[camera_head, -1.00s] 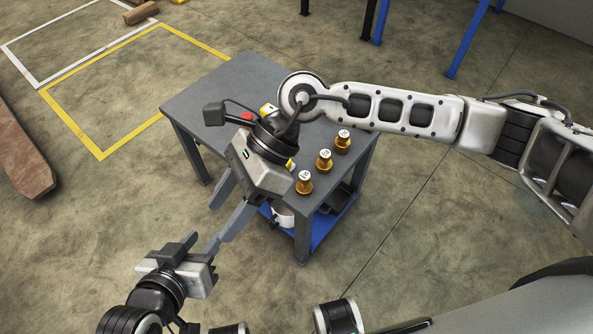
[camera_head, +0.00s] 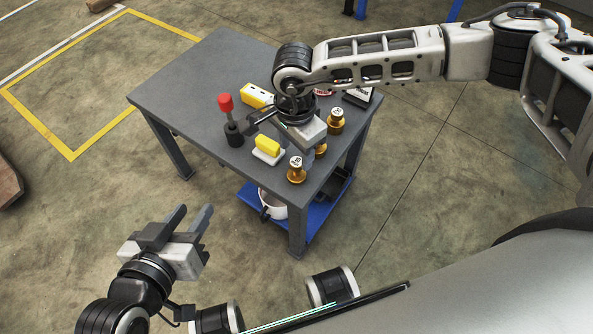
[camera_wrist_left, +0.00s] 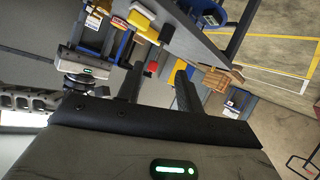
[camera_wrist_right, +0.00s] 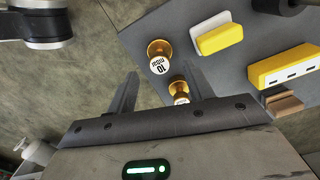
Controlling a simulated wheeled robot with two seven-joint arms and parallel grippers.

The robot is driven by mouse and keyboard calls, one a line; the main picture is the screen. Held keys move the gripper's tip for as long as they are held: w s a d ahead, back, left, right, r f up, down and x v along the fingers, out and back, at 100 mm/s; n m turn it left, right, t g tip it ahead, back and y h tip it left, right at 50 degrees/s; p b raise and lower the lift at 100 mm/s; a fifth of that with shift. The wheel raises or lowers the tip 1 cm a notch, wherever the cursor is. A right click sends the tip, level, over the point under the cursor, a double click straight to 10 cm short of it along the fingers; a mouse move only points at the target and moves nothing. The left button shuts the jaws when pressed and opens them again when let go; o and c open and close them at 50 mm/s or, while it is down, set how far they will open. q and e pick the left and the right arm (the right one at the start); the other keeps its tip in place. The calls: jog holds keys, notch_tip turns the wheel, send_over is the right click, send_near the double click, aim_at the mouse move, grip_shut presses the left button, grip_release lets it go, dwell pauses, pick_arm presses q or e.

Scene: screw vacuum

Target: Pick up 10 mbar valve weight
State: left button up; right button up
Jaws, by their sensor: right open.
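The 10 mbar valve weight (camera_wrist_right: 160,62) is a brass knob with a white top lettered "10 mbar". In the head view it appears to be the nearest brass weight (camera_head: 297,170), upright near the table's front corner. My right gripper (camera_wrist_right: 160,76) is open and empty, pointing down over the table. In its wrist view the 10 mbar weight shows beyond and between the fingertips, apart from them. A second brass weight (camera_wrist_right: 180,90) shows by the right finger and is partly hidden. My left gripper (camera_head: 189,211) is open and empty, off the table at the lower left.
The grey table (camera_head: 190,75) also holds a third brass weight (camera_head: 336,122), a yellow block on a white base (camera_head: 268,149), a red-topped black tool (camera_head: 228,115) and a yellow box (camera_head: 256,96). The table's left part is clear. A white pot (camera_head: 272,204) sits on the lower shelf.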

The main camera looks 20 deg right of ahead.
aim_at(296, 161)
notch_tip(296, 161, down, 5)
jog(key=shift+d+f+b, duration=0.1)
jog(key=shift+f+b, duration=0.1)
jog(key=shift+b, duration=0.65)
jog(key=shift+f, duration=0.1)
jog(key=shift+c, duration=0.6)
pick_arm(q)
jog(key=shift+s+d+r+t+h, duration=0.1)
jog(key=shift+d+r+t+h, duration=0.2)
jog(key=shift+r, duration=0.25)
pick_arm(e)
jog(key=c, duration=1)
